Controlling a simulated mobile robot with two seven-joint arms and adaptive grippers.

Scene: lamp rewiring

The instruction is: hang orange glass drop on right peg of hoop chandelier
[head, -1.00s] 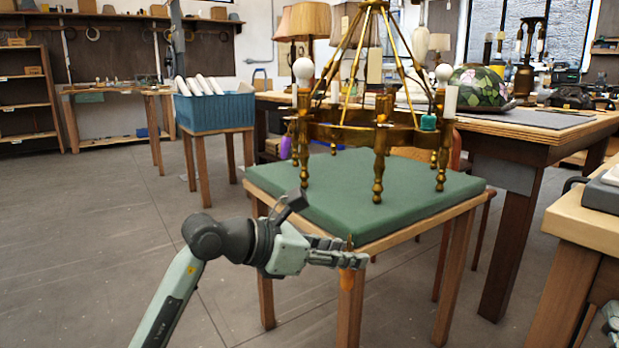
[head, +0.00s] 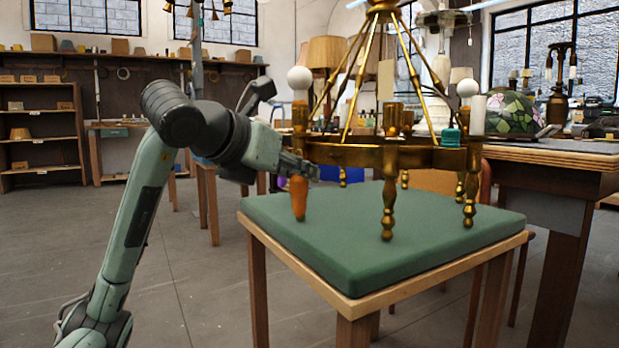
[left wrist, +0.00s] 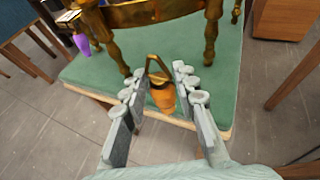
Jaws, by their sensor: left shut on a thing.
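The orange glass drop (head: 298,198) hangs below my left gripper (head: 304,170) in the head view. In the left wrist view the drop (left wrist: 163,98) and its brass loop show between the fingers of my left gripper (left wrist: 162,84), which is shut on it. The brass hoop chandelier (head: 345,155) stands on the green-topped table. My left gripper is at the near left part of its hoop, about at hoop height. I cannot tell whether the drop touches the chandelier. The gripper and drop hide part of its left leg. My right gripper is out of view.
A purple drop (left wrist: 82,43) hangs at the chandelier in the left wrist view. A teal piece (head: 451,138) sits on the hoop's right side. The green padded table (head: 330,262) has bare room in front. A workbench (head: 560,157) stands at right.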

